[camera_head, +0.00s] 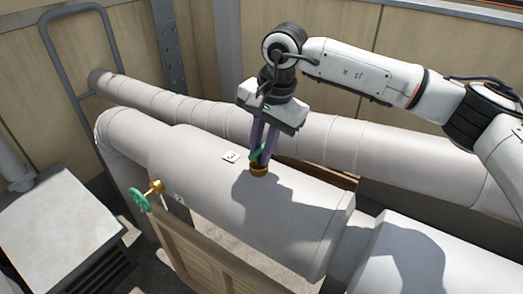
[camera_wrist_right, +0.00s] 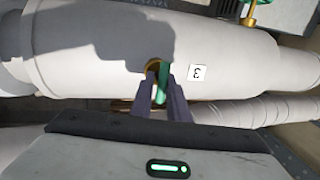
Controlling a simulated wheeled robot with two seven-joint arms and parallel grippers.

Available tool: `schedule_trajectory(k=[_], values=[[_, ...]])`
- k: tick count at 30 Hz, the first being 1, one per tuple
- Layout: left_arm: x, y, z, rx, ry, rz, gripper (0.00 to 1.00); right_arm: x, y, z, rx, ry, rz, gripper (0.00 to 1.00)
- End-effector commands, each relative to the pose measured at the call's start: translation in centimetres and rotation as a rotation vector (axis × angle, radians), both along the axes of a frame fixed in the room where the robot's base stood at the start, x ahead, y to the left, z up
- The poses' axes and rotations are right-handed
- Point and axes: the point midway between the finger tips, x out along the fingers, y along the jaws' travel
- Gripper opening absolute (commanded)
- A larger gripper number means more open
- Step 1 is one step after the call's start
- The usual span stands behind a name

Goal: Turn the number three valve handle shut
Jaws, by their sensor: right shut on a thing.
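The number three valve sits on top of the thick pale pipe, with a brass base (camera_head: 259,170) and a green handle (camera_head: 257,152). A white tag (camera_head: 230,156) marked 3 is on the pipe beside it, and the tag also shows in the right wrist view (camera_wrist_right: 197,72). My right gripper (camera_head: 264,160) points down over this valve. Its dark fingers are shut on the green handle, which shows between them in the right wrist view (camera_wrist_right: 163,85). The fingers hide part of the handle. My left gripper is in neither view.
A second valve with a green handwheel (camera_head: 140,200) sticks out from the pipe's near side, by a tag marked 2. A thinner pipe (camera_head: 200,113) runs behind. A grey metal unit (camera_head: 55,225) stands at the left, and a grey rail (camera_head: 62,50) rises at the back left.

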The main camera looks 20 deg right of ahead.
Motion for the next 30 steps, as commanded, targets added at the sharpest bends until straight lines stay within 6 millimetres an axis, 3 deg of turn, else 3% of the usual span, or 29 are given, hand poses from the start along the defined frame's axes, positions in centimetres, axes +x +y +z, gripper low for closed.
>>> schedule_trajectory(k=[17, 18, 21, 30], values=[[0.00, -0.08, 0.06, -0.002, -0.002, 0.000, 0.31, 0.49, 0.10, 0.60, 0.007, -0.018, 0.033, 0.00], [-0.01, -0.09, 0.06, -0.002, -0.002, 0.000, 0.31, 0.49, 0.10, 0.60, 0.008, -0.019, 0.033, 0.17], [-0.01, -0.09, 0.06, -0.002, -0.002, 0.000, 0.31, 0.42, 0.10, 0.53, 0.007, -0.016, 0.033, 0.32], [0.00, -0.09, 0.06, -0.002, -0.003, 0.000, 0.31, 0.18, 0.08, 0.37, 0.003, -0.007, 0.034, 0.32]])
